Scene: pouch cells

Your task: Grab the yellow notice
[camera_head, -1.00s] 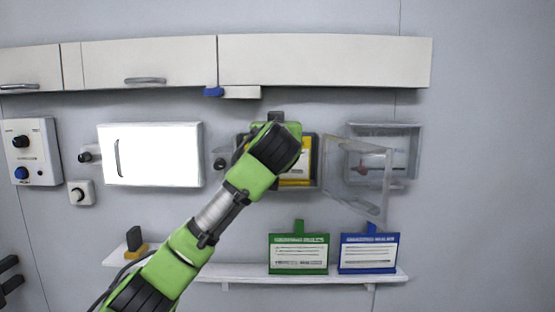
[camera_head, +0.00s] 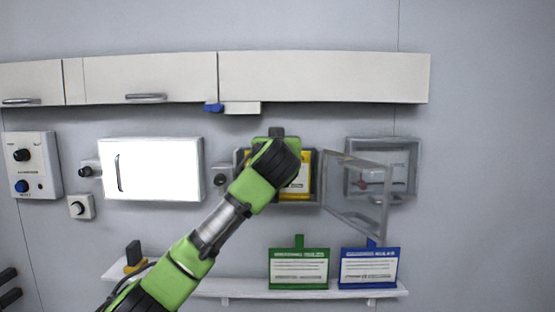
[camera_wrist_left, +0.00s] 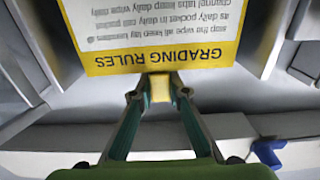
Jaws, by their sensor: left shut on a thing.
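The yellow notice (camera_head: 300,178) stands in an open wall box, partly hidden behind my left arm in the head view. In the left wrist view the notice (camera_wrist_left: 165,40) appears upside down, a white sheet with a yellow border reading "GRADING RULES". My left gripper (camera_wrist_left: 160,88) is shut on the notice's small yellow tab, between its fingertips. In the head view the fingers are hidden behind my green and black wrist. My right gripper is not in view.
A clear door (camera_head: 362,205) hangs open right of the box, before another wall box (camera_head: 350,166). Green (camera_head: 299,283) and blue (camera_head: 369,280) notices stand on the shelf (camera_head: 240,290) below. Cabinets (camera_head: 325,78) run above. A blue catch (camera_wrist_left: 267,152) shows low right.

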